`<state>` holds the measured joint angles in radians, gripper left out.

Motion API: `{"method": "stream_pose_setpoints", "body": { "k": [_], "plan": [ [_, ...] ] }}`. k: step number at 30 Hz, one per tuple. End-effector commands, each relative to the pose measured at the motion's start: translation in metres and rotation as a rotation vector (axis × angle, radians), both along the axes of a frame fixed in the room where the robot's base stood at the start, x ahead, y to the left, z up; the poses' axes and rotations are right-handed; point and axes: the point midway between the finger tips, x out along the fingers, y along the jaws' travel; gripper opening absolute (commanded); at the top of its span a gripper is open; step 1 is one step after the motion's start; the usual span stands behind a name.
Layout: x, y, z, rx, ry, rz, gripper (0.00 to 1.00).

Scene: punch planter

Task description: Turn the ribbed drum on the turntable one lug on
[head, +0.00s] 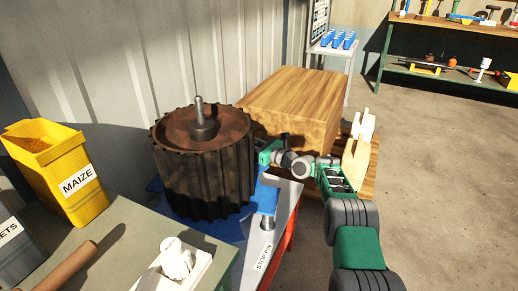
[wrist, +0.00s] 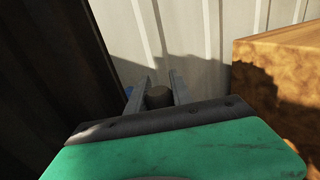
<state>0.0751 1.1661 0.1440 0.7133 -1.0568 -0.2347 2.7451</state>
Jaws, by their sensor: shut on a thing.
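The dark brown ribbed drum (head: 205,175) stands upright on the blue turntable (head: 228,230), with a grey spindle (head: 200,115) rising from its top. Its dark side fills the left of the wrist view (wrist: 55,60). My gripper (head: 268,152) is at the drum's right side, reaching in from the right. In the wrist view its two grey fingers (wrist: 156,92) are on either side of a dark, round-ended peg (wrist: 158,98), and it is shut on this. Whether the peg joins the drum is hidden. A "STOP PIN" label (head: 263,258) is below a blue block (head: 268,200) at the stand's right edge.
A large wooden block (head: 295,100) stands behind my gripper, on the right in the wrist view (wrist: 275,85). A corrugated wall (head: 150,50) is behind the drum. A yellow MAIZE bin (head: 55,165) and a bench (head: 120,255) are at left. Open floor (head: 445,190) lies at right.

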Motion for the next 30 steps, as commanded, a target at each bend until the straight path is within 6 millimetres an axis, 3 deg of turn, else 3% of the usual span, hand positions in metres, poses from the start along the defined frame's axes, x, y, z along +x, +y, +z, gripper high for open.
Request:
{"method": "stream_pose_setpoints", "body": {
  "k": [1, 3, 16, 17, 24, 30],
  "plan": [
    [-0.008, 0.017, -0.006, 0.003, 0.009, 0.042, 0.0],
    [-0.009, 0.021, -0.007, 0.003, 0.013, 0.054, 0.0],
    [-0.01, 0.027, -0.006, 0.002, 0.016, 0.067, 0.0],
    [-0.01, 0.027, -0.006, 0.002, 0.016, 0.067, 0.29],
    [-0.008, 0.02, -0.006, 0.003, 0.014, 0.057, 0.49],
    [-0.015, 0.001, 0.0, 0.003, 0.016, 0.05, 0.49]
  ]
}}
